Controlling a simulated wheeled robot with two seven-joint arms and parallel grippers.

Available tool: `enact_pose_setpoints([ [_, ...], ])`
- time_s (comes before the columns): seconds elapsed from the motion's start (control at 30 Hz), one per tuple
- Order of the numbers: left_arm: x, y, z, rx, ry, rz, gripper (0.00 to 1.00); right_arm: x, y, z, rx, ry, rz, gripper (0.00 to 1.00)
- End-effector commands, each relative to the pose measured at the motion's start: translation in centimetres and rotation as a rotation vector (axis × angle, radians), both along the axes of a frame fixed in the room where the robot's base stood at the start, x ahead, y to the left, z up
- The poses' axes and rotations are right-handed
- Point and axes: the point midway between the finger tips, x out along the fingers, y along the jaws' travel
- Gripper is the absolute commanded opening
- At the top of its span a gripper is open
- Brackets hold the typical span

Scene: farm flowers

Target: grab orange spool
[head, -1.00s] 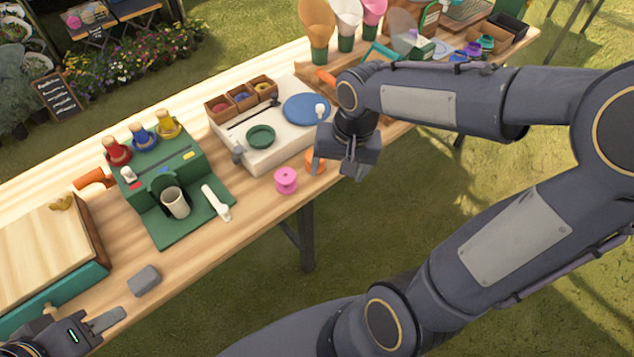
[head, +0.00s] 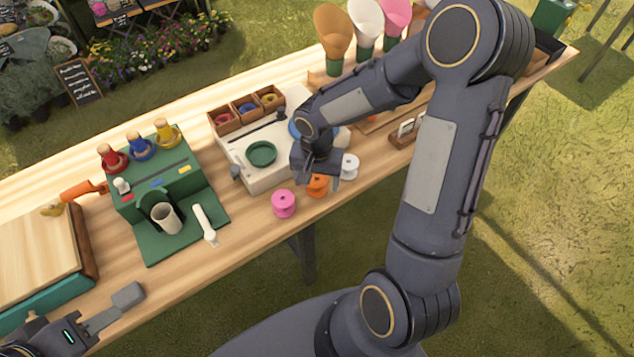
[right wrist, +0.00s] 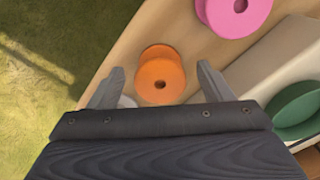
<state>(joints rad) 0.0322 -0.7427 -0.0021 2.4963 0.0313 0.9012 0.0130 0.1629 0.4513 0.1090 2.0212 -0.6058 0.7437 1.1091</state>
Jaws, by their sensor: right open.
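The orange spool (head: 317,187) stands on the wooden table near its front edge, between a pink spool (head: 283,203) and a white spool (head: 349,166). My right gripper (head: 316,176) is right over it, pointing down and hiding part of it. In the right wrist view the orange spool (right wrist: 161,80) lies between the two open fingers (right wrist: 161,80), with a gap on each side. My left gripper (head: 100,320) is at the bottom left, partly cut off.
A white machine with a green dish (head: 262,153) stands just behind the spools. A green stand with a cup (head: 166,218) is to the left. Paper cones (head: 333,35) stand at the back.

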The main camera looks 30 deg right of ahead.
Motion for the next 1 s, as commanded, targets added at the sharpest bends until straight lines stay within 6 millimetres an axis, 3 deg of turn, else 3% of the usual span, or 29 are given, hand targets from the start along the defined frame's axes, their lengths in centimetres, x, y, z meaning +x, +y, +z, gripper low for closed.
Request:
enact_pose_setpoints([
  [0.2,0.0,0.0,0.0,0.000,0.000,0.000,0.36,0.0,0.0,-0.1,0.000,0.000,0.000,0.73],
  [0.57,0.0,0.0,0.0,0.000,0.000,0.000,0.36,0.0,0.0,0.0,0.000,0.000,0.001,0.26],
  [0.87,0.0,0.0,0.0,0.000,0.000,0.000,0.36,0.0,0.0,0.2,0.000,-0.001,0.001,0.25],
  [1.0,0.0,0.0,0.1,0.000,0.000,0.000,0.36,0.1,0.0,1.2,-0.002,-0.004,0.001,0.25],
])
